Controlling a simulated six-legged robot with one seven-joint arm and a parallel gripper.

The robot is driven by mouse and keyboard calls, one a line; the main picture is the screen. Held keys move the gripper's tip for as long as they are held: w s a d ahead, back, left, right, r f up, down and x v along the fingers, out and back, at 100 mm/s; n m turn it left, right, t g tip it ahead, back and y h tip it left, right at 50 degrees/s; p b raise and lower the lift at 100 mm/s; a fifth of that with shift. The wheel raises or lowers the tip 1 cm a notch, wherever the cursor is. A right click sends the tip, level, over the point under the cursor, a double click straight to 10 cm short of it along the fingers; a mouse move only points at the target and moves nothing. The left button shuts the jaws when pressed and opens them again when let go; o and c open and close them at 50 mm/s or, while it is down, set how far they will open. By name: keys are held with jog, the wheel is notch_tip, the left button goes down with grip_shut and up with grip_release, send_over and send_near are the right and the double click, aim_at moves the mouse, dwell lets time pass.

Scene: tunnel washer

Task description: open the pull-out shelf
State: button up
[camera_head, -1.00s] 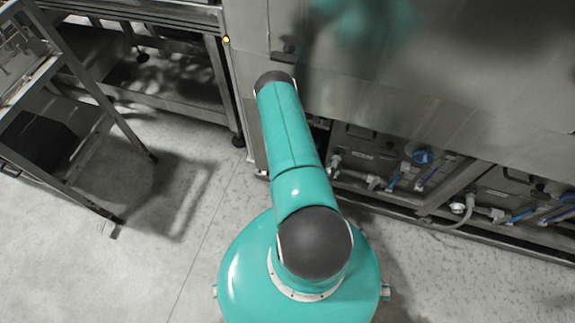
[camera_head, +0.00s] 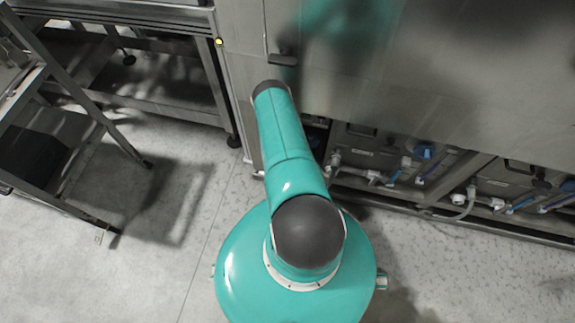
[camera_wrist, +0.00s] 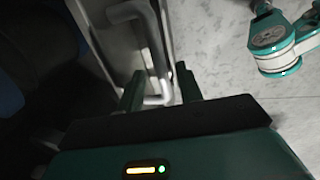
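In the wrist view a metal front panel (camera_wrist: 112,38) carries a pale bent bar handle (camera_wrist: 160,55); I take this to be the shelf front, though little of it shows. My gripper (camera_wrist: 161,78) has its two green fingers apart. The lower bend of the handle shows between them, with floor visible between handle and right finger. I cannot tell whether the left finger touches it. In the head view my gripper is hidden beyond my teal arm, which reaches toward the steel washer front (camera_head: 400,95). The shelf cannot be picked out there.
Pipes and blue-capped valves (camera_head: 424,151) sit in the low bays under the washer. A metal frame bench (camera_head: 130,85) stands at upper left, and a cart (camera_head: 85,90) at left. The floor (camera_head: 120,275) at lower left is clear.

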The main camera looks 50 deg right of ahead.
jog(key=shift+f, duration=0.1)
jog(key=shift+c, duration=0.3)
grip_shut()
jog(key=shift+s+a, duration=0.1)
jog(key=shift+a, duration=0.1)
